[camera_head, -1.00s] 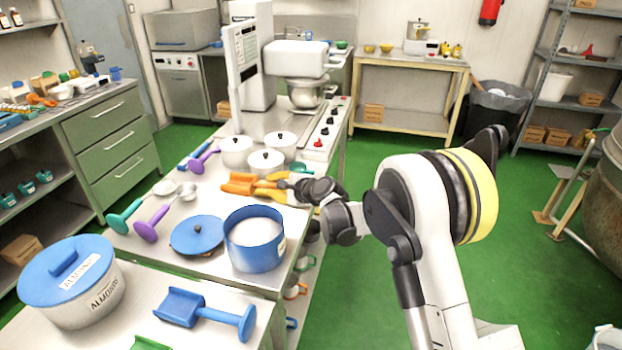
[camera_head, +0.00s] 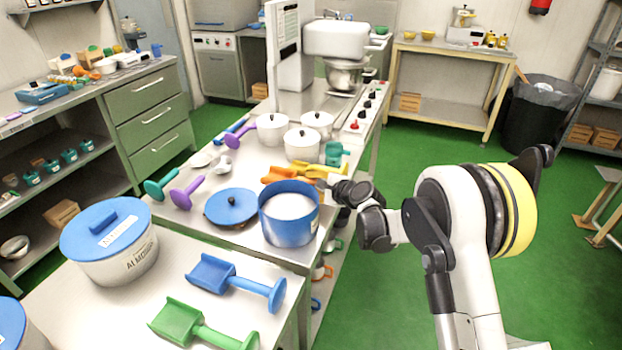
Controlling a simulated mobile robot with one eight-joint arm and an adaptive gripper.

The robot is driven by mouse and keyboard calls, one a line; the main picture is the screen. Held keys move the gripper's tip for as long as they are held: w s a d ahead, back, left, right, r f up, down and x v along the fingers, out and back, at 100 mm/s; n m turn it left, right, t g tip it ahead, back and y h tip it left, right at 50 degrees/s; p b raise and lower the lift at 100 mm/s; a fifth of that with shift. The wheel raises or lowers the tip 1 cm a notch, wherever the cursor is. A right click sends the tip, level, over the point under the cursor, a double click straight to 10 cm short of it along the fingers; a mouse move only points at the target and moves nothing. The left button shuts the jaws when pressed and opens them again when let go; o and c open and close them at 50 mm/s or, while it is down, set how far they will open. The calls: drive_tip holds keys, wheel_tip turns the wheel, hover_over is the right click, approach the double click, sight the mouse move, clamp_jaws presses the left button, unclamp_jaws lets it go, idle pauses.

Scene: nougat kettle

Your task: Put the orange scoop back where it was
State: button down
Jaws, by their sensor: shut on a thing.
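The orange scoop (camera_head: 276,175) shows just behind the blue pot of white contents (camera_head: 288,228), in front of the white lidded pots. The blue pot's rim hides part of it. My gripper (camera_head: 322,177) is at the right end of the scoop, shut on it, with its fingers partly hidden behind the pot. I cannot tell whether the scoop touches the worktop (camera_head: 245,170) or hangs just above it.
Purple (camera_head: 187,190) and teal (camera_head: 160,184) scoops and a blue lid (camera_head: 231,207) lie to the left. A teal mug (camera_head: 334,153) stands behind my gripper. Blue (camera_head: 236,282) and green (camera_head: 200,325) scoops lie on the front table, beside the almond pot (camera_head: 112,250).

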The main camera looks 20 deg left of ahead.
drive_tip(key=shift+f, duration=0.25)
drive_tip(key=shift+f+b, duration=0.5)
drive_tip(key=shift+f, duration=0.05)
drive_tip(key=c, duration=1.3)
unclamp_jaws()
drive_tip(key=shift+c, duration=0.2)
